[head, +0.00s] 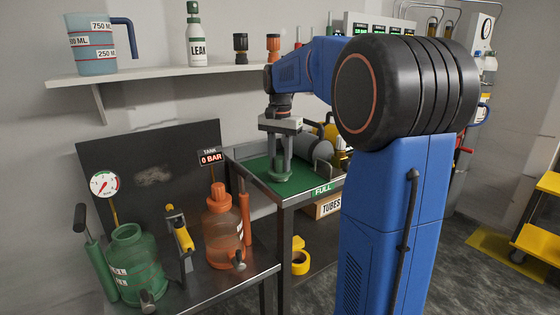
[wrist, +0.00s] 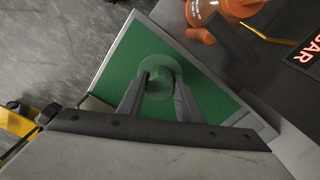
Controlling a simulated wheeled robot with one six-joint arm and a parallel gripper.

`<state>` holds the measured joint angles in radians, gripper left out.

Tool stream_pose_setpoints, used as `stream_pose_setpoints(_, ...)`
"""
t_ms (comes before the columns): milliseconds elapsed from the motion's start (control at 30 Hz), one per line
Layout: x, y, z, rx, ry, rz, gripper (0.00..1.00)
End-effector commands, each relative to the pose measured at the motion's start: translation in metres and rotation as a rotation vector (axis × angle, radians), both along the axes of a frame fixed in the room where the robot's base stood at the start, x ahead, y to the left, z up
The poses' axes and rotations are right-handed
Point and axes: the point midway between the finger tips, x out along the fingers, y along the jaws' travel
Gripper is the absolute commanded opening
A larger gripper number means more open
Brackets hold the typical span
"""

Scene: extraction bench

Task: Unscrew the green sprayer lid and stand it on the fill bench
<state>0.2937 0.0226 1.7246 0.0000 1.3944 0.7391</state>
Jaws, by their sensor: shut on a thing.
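The green sprayer (head: 137,268) stands upright on the dark bench at the lower left, its neck open with no lid on it. My gripper (head: 281,165) is over the fill bench (head: 260,183), which has a green top and a "FULL" label. The gripper points down and is shut on the green lid (head: 281,177). In the wrist view the lid (wrist: 157,72) sits between the two fingertips (wrist: 158,88), over the green surface. The lid is low, at or just above the green top; I cannot tell whether it touches.
An orange sprayer (head: 223,232) with its lid on stands beside the green one, near a "0 BAR" sign (head: 210,157). A grey cylinder (head: 312,148) lies behind on the fill bench. A shelf (head: 160,74) holds a jug (head: 92,45) and a "LEAK" bottle (head: 196,42).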

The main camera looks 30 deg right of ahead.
Motion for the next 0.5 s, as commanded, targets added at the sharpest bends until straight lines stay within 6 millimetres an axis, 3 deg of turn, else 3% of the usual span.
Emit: stream_pose_setpoints(500, 0.0001, 0.0000, -0.0078, 0.000, 0.000, 0.000, 0.00)
